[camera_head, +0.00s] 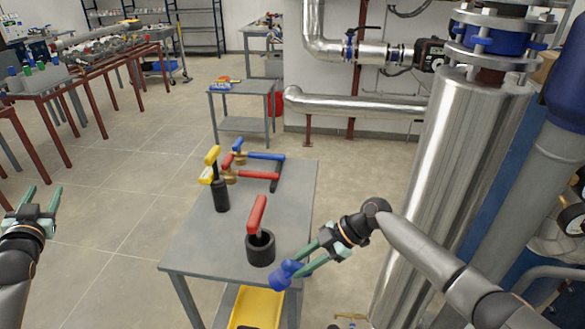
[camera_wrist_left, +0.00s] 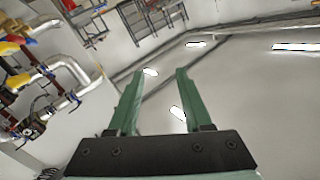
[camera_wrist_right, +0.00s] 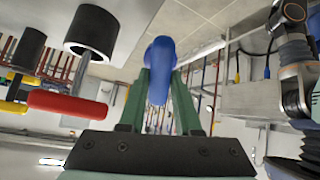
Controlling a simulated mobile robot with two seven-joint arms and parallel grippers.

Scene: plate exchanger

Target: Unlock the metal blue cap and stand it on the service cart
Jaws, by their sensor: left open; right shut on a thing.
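The blue cap (camera_head: 286,274) is in my right gripper (camera_head: 300,262), at the front right edge of the grey service cart (camera_head: 225,255). In the right wrist view the cap (camera_wrist_right: 160,60) shows between the two green fingers, with its rounded end outward. Whether it touches the cart top cannot be told. My left gripper (camera_head: 36,208) is open and empty at the far left, well away from the cart. In the left wrist view its green fingers (camera_wrist_left: 155,100) stand apart with nothing between them.
On the cart stand a black cup with a red-handled tool (camera_head: 260,245) and a black holder with a yellow-handled tool (camera_head: 220,195). Valves with red and blue handles (camera_head: 250,165) lie behind. A yellow tray (camera_head: 257,306) is below. A large metal pipe (camera_head: 445,180) rises at the right.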

